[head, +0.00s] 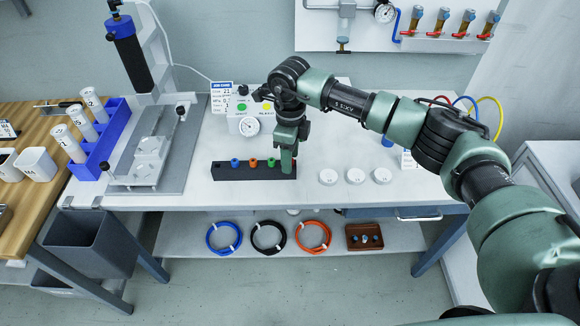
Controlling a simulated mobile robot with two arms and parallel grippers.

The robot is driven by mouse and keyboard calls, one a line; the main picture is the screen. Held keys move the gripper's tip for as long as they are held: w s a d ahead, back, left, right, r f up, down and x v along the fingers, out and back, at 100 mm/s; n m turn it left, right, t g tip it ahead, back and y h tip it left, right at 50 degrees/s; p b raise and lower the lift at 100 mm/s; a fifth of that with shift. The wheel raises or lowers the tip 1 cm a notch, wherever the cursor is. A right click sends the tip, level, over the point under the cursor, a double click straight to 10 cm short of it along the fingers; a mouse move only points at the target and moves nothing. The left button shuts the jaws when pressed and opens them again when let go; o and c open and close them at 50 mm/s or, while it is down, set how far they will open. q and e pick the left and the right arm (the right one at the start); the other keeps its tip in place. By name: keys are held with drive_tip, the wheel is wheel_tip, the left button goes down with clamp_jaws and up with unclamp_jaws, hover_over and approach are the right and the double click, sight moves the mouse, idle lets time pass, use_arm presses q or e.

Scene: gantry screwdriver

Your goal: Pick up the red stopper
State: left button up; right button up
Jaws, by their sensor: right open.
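A black rack (225,173) lies on the white bench and holds a row of small stoppers. I see a blue stopper (235,162), an orange stopper (253,163) and a green stopper (271,163) in it. My right gripper (287,168) points down over the right end of the rack, beside the green stopper. It is open, though its finger gap is hard to make out. My left gripper is out of view.
Three white round discs (355,176) lie right of the rack. A screwdriver stand (160,150) and a blue bin with white cylinders (98,150) are left. Bare bench lies in front of the rack.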

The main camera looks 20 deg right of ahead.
clamp_jaws()
